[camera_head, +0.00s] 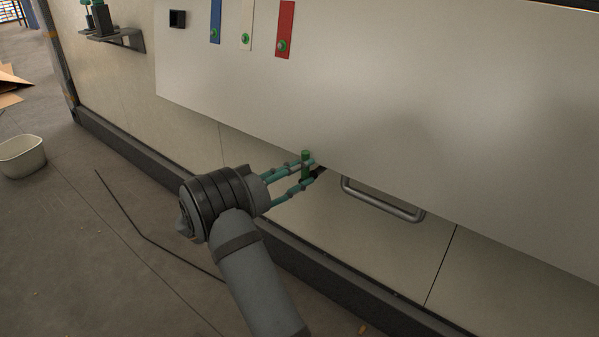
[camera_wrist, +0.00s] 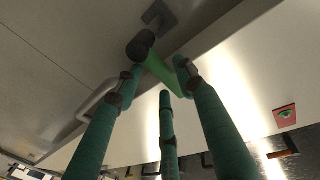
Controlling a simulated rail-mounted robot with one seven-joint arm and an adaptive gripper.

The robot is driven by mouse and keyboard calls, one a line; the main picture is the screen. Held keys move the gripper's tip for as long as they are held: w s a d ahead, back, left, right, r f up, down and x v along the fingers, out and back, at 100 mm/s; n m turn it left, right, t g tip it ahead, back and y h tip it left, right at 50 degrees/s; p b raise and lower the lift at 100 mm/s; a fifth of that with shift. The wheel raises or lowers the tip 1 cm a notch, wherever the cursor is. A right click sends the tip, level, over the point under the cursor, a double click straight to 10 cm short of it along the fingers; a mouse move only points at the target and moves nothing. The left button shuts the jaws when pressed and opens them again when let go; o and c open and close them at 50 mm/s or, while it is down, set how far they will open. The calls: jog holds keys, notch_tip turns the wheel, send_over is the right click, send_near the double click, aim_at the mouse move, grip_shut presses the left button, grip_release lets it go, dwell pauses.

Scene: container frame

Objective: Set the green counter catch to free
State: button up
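The green counter catch (camera_head: 305,155) shows in the head view as a short upright green bar just below the lower edge of the white panel. In the wrist view, the green bar (camera_wrist: 159,69) slants from a dark round pivot, which sits on a dark mounting plate (camera_wrist: 160,17). My gripper (camera_head: 309,174) is at the catch, its teal fingers apart with the bar between them. In the wrist view, my gripper (camera_wrist: 157,75) has fingertips on either side of the bar and a third finger below it. Whether any finger touches the bar is unclear.
The large white panel (camera_head: 400,110) overhangs the catch. A grey bar handle (camera_head: 383,200) is just right of my gripper. Blue, white and red strips (camera_head: 285,28) with green knobs are on the panel. A white bin (camera_head: 22,157) stands on the floor at left.

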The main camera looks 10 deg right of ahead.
grip_shut()
dwell(0.6)
